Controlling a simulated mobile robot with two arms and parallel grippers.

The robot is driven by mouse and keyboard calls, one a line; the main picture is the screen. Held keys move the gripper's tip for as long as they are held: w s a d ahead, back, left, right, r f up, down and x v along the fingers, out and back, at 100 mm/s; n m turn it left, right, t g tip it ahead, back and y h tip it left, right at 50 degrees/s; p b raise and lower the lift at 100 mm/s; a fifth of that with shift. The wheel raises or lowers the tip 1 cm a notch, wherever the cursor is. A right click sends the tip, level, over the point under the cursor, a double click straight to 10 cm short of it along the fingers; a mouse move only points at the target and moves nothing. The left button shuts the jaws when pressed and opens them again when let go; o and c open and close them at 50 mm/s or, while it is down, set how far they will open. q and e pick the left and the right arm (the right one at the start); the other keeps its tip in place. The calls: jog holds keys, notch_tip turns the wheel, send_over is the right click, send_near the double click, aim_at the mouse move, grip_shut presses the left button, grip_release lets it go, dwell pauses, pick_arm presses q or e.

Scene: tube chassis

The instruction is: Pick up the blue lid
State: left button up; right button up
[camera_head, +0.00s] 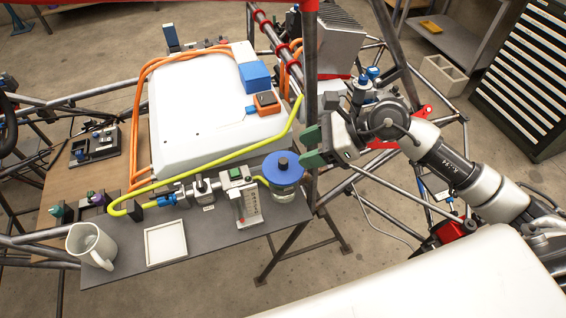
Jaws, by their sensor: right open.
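The blue lid (283,174) is a round blue disc with a dark knob (283,162) on top. It sits on a clear glass jar (284,193) at the right end of the grey shelf. My right gripper (307,148), with green fingers, is just right of the lid and a little above it in the picture. It is open, and I see nothing between its fingers. I cannot tell the exact gap between fingers and lid. My left gripper is not in view.
A yellow hose (220,162) curves along the shelf behind the jar. A metal valve assembly with a gauge block (246,203) stands left of the jar. A white square tray (165,243) and a white pitcher (91,245) are farther left. Dark frame tubes pass right of the jar.

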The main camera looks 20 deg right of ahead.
aim_at(284, 161)
jog(key=p+x, duration=0.2)
jog(key=x, duration=0.2)
jog(key=shift+s+a+p, duration=0.15)
jog(key=shift+a+p, duration=0.05)
jog(key=shift+p, duration=0.2)
jog(key=shift+a+f, duration=0.3)
jog(key=shift+f, duration=0.1)
grip_shut()
